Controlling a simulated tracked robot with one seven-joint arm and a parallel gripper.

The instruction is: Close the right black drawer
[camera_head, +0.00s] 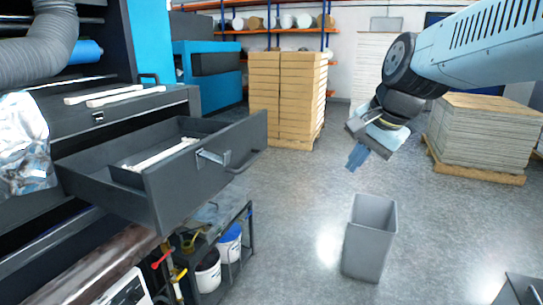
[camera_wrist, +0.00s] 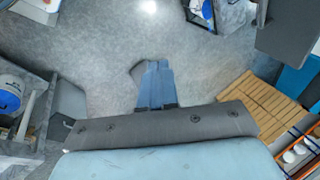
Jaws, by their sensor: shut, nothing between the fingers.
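The black drawer (camera_head: 200,185) is pulled out from the dark cabinet (camera_head: 120,112) at the left in the head view. Its front panel (camera_head: 215,168) carries a handle (camera_head: 247,158) and faces right. White items (camera_head: 162,155) lie inside the drawer. My gripper (camera_head: 354,166) hangs in the air to the right of the drawer, clear of the handle. Its blue fingers are together and empty, pointing down and left. They also show in the wrist view (camera_wrist: 157,85), over the grey floor.
A grey bin (camera_head: 370,238) stands on the floor below my gripper. Stacked boxes (camera_head: 285,95) on a pallet are behind, and a pallet of sheets (camera_head: 485,135) is at right. Buckets (camera_head: 208,272) sit on a low rack under the drawer. Open floor lies between drawer and bin.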

